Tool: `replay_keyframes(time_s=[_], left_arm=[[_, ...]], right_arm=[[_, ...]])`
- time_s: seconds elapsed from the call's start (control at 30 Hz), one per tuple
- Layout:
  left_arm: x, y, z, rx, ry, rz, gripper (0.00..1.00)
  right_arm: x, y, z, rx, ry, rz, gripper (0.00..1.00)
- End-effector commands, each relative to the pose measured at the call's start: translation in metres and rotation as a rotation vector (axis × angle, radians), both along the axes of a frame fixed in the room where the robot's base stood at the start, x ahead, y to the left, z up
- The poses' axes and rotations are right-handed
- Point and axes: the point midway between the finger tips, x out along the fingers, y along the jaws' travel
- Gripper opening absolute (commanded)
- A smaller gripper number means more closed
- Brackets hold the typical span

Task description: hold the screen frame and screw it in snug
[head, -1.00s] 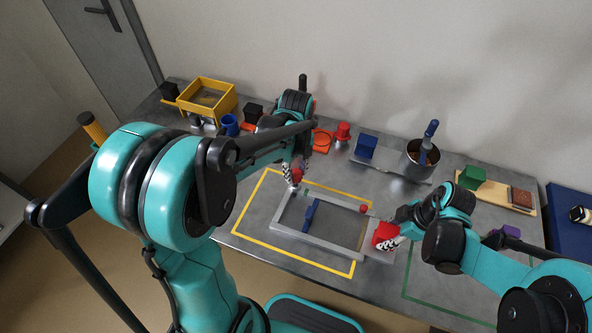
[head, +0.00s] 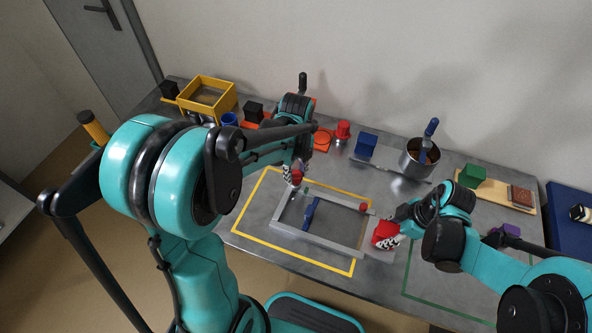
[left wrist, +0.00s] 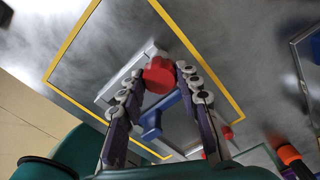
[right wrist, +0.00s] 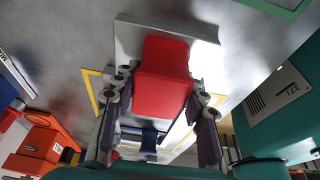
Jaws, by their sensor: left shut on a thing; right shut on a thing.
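The grey rectangular screen frame (head: 330,241) lies flat on the table, mostly inside the yellow outline. My left gripper (head: 294,174) is shut on a red knob (left wrist: 159,74) at the frame's far left corner. My right gripper (head: 388,238) is shut on a red block (right wrist: 163,78) at the frame's right end, on a grey plate (right wrist: 203,42). Another small red knob (head: 364,207) sits at the far right corner of the frame. A blue bar (head: 311,213) lies within the frame opening; it also shows in the left wrist view (left wrist: 151,125). The screw itself cannot be made out.
Along the back are a yellow crate (head: 232,99), a red cup (head: 343,130), a blue block (head: 366,144), a metal pot (head: 408,164) and a green block (head: 472,176).

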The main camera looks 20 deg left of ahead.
Motion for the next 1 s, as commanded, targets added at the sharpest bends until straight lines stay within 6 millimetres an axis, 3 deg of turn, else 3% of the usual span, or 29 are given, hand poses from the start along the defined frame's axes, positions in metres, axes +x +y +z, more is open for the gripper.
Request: replay_keyframes(time_s=[0.77,0.8,0.9,0.93,0.97,1.0], left_arm=[[0.0001,0.0,-0.0082,0.0,0.0,0.0,0.0],[0.0,0.0,-0.0087,0.0,0.0,0.0,0.3],[0.0,0.0,-0.0084,0.0,0.0,0.0,0.04],[0.0,0.0,-0.0084,0.0,0.0,0.0,0.03],[0.0,0.0,-0.0084,0.0,0.0,0.0,0.38],[0.0001,0.0,-0.0084,0.0,0.0,0.0,0.49]], right_arm=[[0.0,0.0001,0.0,0.0,0.0,0.0,0.0],[0.0,0.0001,0.0,0.0,0.0,0.0,0.0],[0.0,0.0001,0.0,0.0,0.0,0.0,0.0],[0.0,0.0001,0.0,0.0,0.0,0.0,0.0],[0.0,0.0001,0.0,0.0,0.0,0.0,0.0],[0.0,0.0001,0.0,0.0,0.0,0.0,0.0]])
